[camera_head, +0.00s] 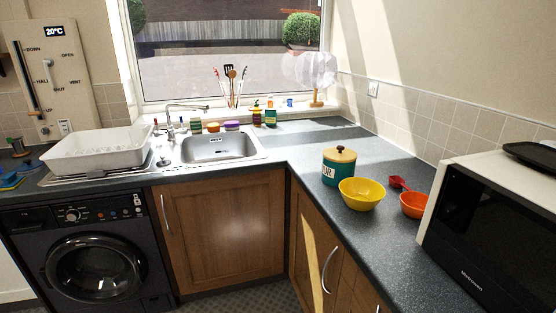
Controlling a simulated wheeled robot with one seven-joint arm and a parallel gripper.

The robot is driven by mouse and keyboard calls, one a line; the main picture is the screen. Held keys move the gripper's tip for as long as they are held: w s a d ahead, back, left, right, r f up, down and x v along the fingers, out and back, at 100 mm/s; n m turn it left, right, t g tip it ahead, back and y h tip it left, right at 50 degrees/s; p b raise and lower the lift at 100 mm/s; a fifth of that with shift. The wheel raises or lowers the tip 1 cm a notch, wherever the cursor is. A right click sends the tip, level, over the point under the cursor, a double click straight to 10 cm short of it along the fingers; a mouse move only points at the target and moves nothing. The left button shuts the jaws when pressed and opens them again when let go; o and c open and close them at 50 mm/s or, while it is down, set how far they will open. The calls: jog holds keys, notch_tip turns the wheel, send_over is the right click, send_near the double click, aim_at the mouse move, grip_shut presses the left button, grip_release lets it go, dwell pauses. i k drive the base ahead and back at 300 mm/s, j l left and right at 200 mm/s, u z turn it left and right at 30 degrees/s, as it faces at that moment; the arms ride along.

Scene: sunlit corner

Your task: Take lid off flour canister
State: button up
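The flour canister (338,171) stands upright on the right-hand counter. It is green with a white label that reads "UR" at its visible edge. Its tan wooden lid (340,155) with a dark round knob sits on top. The yellow bowl in front hides a little of the canister's lower right side. My gripper and arm do not show in this view.
A yellow bowl (362,193) stands close at the canister's front right. An orange bowl (413,205) and a red scoop (399,183) lie farther right, before the microwave (490,225). The counter (305,160) left of and behind the canister is clear. The sink (210,148) is left.

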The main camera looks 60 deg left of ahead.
aim_at(339, 154)
jog(key=u, duration=1.3)
jog(key=i+j+u, duration=0.25)
jog(key=i, duration=1)
jog(key=i+j+u, duration=0.2)
jog(key=i, duration=1.05)
